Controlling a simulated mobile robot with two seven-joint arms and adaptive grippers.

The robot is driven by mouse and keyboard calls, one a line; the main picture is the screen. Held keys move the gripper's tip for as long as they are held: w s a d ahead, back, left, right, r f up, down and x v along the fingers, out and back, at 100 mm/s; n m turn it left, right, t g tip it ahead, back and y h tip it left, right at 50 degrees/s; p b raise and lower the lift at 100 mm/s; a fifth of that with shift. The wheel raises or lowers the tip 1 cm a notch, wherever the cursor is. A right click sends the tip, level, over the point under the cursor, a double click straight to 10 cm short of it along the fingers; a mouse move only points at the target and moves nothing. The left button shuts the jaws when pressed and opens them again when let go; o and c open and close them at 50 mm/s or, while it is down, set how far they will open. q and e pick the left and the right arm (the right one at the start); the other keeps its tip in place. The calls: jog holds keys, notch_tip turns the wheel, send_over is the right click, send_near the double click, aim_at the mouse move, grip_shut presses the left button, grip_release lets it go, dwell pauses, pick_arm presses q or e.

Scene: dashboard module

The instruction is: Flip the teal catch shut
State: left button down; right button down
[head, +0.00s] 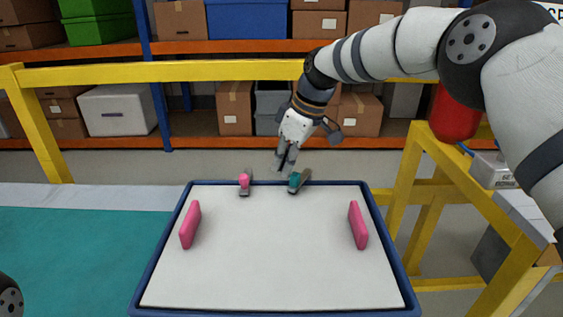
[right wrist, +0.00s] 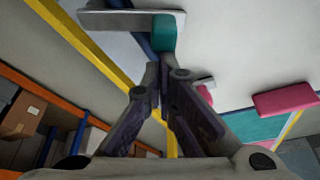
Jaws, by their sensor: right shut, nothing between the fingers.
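The teal catch (head: 293,181) sits on the far edge of the white panel (head: 270,255), right of centre. Its grey lever (head: 305,178) points up and to the right in the head view. In the right wrist view the teal block (right wrist: 164,33) and the grey plate (right wrist: 130,19) lie just beyond the fingertips. My right gripper (head: 284,168) points down, shut and empty, close by the teal catch. The right wrist view shows its fingers (right wrist: 162,68) together; I cannot tell whether they touch the catch. My left gripper is out of view.
A pink catch (head: 244,182) sits left of the teal one on the same edge. Two pink handles (head: 190,225) (head: 358,225) stand on the panel, with clear space between them. A yellow rail (head: 200,73) runs behind. A yellow frame (head: 405,185) stands at right.

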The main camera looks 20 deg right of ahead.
aim_at(294, 175)
jog(key=s+n, duration=0.1)
jog(key=n, duration=0.1)
jog(key=s+d+n+g, duration=0.1)
jog(key=shift+d+f+n+y, duration=0.1)
jog(key=shift+n+y, duration=0.2)
jog(key=shift+n, duration=0.1)
jog(key=shift+s+d, duration=0.1)
jog(key=shift+d, duration=0.05)
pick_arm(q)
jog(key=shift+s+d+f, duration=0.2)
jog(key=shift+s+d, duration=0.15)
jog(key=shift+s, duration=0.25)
pick_arm(e)
jog(key=shift+s+d, duration=0.2)
jog(key=shift+s, duration=0.05)
jog(key=shift+d, duration=0.1)
